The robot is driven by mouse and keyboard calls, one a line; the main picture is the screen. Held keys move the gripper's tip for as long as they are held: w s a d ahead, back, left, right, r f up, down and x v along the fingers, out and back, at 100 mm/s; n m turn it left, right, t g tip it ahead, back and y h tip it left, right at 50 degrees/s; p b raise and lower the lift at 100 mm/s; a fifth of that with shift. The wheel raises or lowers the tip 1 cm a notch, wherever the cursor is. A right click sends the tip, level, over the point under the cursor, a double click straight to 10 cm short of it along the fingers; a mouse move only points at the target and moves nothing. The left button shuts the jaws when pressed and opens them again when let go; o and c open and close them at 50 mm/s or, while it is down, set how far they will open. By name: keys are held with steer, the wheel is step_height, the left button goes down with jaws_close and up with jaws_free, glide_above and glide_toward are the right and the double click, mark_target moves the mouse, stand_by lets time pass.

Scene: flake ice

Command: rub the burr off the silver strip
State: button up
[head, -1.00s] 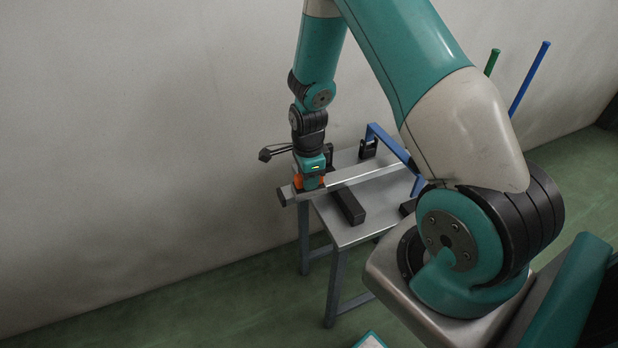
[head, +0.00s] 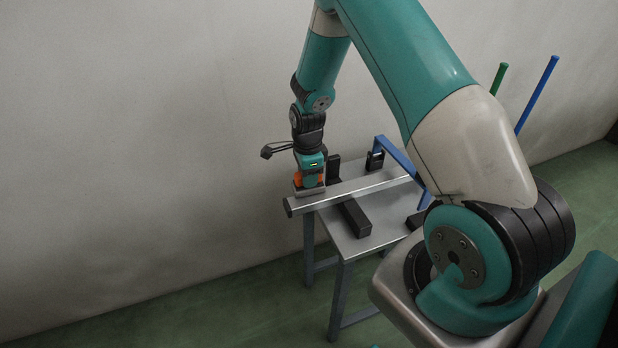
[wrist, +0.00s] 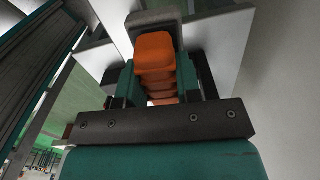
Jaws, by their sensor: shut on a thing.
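The silver strip (head: 350,192) is a long bar lying across a small metal table, its left end overhanging the edge. My gripper (head: 311,180) is near that left end, pointing down. It is shut on a block with an orange grip (head: 298,178) and a grey base (head: 308,192). The base is at the strip's top; I cannot tell whether it touches. In the wrist view, the ribbed orange grip (wrist: 155,55) sits between my gripper's fingers (wrist: 158,88), with the grey base beyond. I cannot make out the burr.
The metal table (head: 375,228) bears black supports (head: 354,218) beneath the strip and a black upright (head: 374,160) behind it. A blue bent bar (head: 398,155) crosses over the strip's right part. Blue (head: 537,95) and green (head: 499,79) poles stand at the right. A wall rises close behind.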

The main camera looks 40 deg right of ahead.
steer(key=shift+r+p, duration=2.6)
steer(key=shift+r, duration=0.9)
